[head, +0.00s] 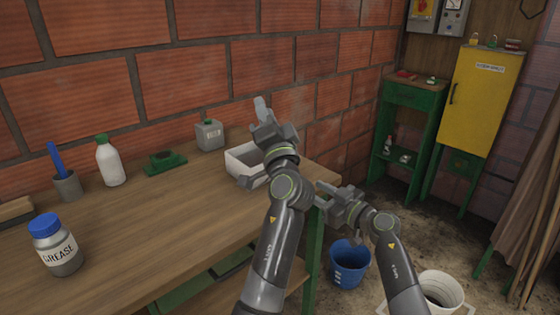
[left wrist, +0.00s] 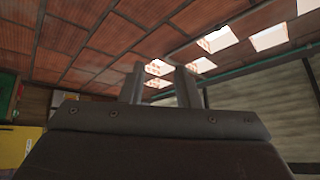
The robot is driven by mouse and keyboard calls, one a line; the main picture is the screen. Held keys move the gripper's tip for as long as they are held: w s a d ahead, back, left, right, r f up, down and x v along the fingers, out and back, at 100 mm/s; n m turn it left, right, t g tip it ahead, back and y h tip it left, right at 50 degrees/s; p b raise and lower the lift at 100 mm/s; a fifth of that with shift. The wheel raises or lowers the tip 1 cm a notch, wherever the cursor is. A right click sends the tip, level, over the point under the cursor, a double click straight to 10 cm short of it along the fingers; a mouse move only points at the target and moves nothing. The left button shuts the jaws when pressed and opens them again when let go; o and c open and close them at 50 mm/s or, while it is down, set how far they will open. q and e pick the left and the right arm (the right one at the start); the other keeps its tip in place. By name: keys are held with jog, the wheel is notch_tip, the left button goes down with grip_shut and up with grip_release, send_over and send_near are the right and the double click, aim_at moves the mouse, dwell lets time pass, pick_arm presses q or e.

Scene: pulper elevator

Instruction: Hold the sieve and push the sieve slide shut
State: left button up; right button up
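I cannot make out a sieve or a sieve slide in either view. My left gripper (head: 262,106) is raised above the right end of the workbench, pointing up and away, empty. In the left wrist view its two fingers (left wrist: 160,85) stand apart with only roof and skylights between and beyond them. My right gripper (head: 322,196) is lower, beside the bench's right end. Its two small prongs appear apart with nothing visible between them.
The wooden workbench (head: 150,235) holds a white open box (head: 236,163), a grease jar (head: 58,246), a white bottle (head: 110,162) and a grey can (head: 209,135). A blue bucket (head: 349,268) and white bucket (head: 440,284) stand on the floor. A yellow cabinet (head: 482,105) stands behind.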

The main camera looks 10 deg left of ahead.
pick_arm(q)
jog(key=s+d+f+m+g, duration=0.25)
jog(key=f+m+g, duration=0.85)
jog(key=m, duration=0.8)
jog(key=shift+m+g, duration=0.3)
jog(key=shift+g, duration=0.3)
jog(key=x, duration=1.1)
jog(key=w+x, duration=0.1)
jog(key=x, duration=0.5)
jog(key=shift+d+r, duration=0.2)
jog(key=shift+r, duration=0.15)
jog(key=shift+c, duration=0.4)
grip_shut()
jog(key=shift+s, duration=0.1)
